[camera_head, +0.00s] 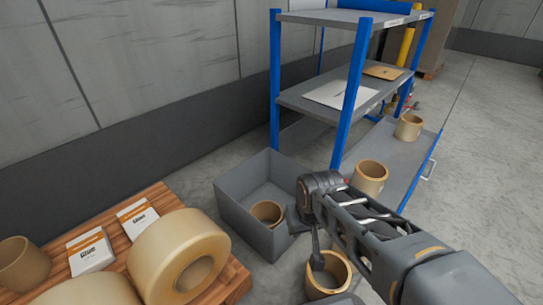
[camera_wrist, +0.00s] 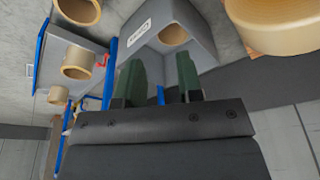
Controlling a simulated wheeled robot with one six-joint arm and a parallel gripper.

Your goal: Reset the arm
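My gripper (camera_wrist: 160,75) shows in the wrist view with its two green fingers apart and nothing between them. In the head view my arm reaches in from the lower right, and its forearm ends beside the grey bin (camera_head: 240,207). A tan ring-shaped roll (camera_head: 267,213) lies inside the bin.
A wooden pallet (camera_head: 235,283) at lower left bears large tape rolls (camera_head: 165,247) and white boxes (camera_head: 90,250). A tan ring (camera_head: 322,290) stands below my arm. A blue-framed shelf (camera_head: 349,115) stands behind, with rings (camera_head: 370,175) on its low grey board. Floor is clear at right.

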